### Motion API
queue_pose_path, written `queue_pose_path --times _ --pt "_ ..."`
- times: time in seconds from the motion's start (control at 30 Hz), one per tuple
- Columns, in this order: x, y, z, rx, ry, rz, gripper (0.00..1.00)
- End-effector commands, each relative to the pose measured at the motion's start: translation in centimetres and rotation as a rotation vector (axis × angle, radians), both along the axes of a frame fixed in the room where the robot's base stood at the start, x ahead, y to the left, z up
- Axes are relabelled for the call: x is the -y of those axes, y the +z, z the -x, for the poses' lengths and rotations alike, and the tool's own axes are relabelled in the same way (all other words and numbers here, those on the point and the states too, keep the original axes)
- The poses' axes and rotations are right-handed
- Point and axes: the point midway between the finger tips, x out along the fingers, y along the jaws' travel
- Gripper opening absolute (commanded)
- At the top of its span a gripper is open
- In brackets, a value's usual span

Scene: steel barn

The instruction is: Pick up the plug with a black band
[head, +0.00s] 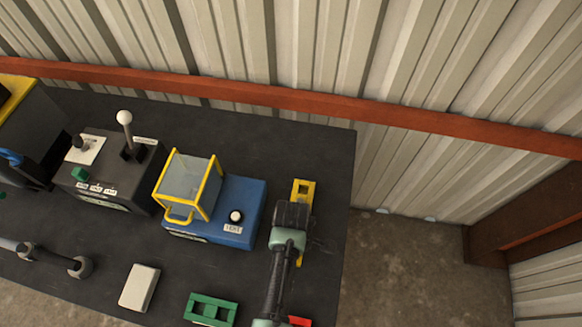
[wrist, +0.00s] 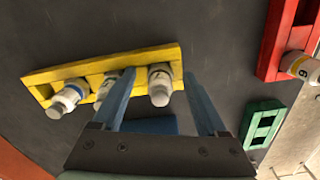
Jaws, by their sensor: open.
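A yellow rack (wrist: 135,62) holds three pale plugs in the wrist view. The left plug (wrist: 68,97) has a blue band. The middle plug (wrist: 101,88) is partly hidden by my left finger. The right plug (wrist: 160,84) shows a dark mark on its white body; I cannot tell for sure that it is a black band. My gripper (wrist: 159,76) is open, with its fingers on either side of the right plug in the picture. Contact is not clear. In the head view my gripper (head: 293,212) covers much of the yellow rack (head: 303,186).
A red rack (wrist: 280,38) with a plug (wrist: 301,66) banded orange-yellow and a green rack (wrist: 262,124) lie to the right. In the head view a blue box (head: 238,205) with a yellow-framed guard stands left of my gripper, near a grey lever box (head: 112,170). The tabletop's right edge is close.

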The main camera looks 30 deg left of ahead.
Motion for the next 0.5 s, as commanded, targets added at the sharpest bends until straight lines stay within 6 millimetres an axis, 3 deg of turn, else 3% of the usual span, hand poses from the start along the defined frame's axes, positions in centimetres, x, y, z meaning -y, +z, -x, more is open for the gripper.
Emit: queue_pose_path --times 0.07,0.5 --pt "0.0 0.01 -0.01 0.0 0.0 0.0 0.76" --pt "0.01 0.03 0.02 -0.001 0.0 0.0 0.0"
